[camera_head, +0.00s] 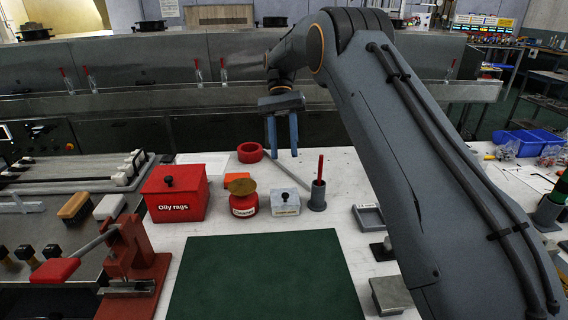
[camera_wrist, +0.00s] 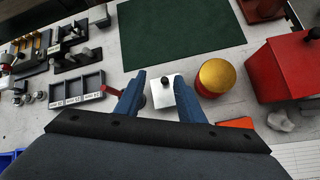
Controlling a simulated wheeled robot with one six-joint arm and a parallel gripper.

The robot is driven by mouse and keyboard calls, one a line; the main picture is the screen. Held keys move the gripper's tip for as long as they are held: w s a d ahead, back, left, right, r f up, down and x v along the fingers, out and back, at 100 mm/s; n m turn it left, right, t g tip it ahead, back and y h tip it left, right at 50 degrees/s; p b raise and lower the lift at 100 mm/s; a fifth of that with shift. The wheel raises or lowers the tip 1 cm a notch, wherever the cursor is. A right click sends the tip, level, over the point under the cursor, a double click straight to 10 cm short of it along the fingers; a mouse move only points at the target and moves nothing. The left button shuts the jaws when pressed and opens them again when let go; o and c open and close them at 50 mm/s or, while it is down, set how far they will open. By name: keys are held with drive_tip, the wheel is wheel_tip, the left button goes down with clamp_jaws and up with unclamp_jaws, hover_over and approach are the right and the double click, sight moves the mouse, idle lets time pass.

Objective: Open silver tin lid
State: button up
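The silver tin (camera_head: 286,208) is a small box with a label on its front and a black knob on its lid. It stands on the white bench, and its lid is on. In the wrist view the tin (camera_wrist: 163,92) shows between and beyond my fingertips, with its knob upward. My gripper (camera_head: 283,154) has blue fingers, spread apart with nothing between them. In the head view it hangs above and behind the tin, clear of it. The fingers also show in the wrist view (camera_wrist: 159,79), one on each side of the tin.
A red can with a gold lid (camera_head: 243,203) stands just left of the tin, and a red "Oily rags" box (camera_head: 176,197) is farther left. A grey cup (camera_head: 317,196) with a red-handled tool is close on the right. A green mat (camera_head: 265,280) lies clear in front.

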drive_tip(key=shift+r, duration=1.25)
drive_tip(key=shift+d, duration=0.1)
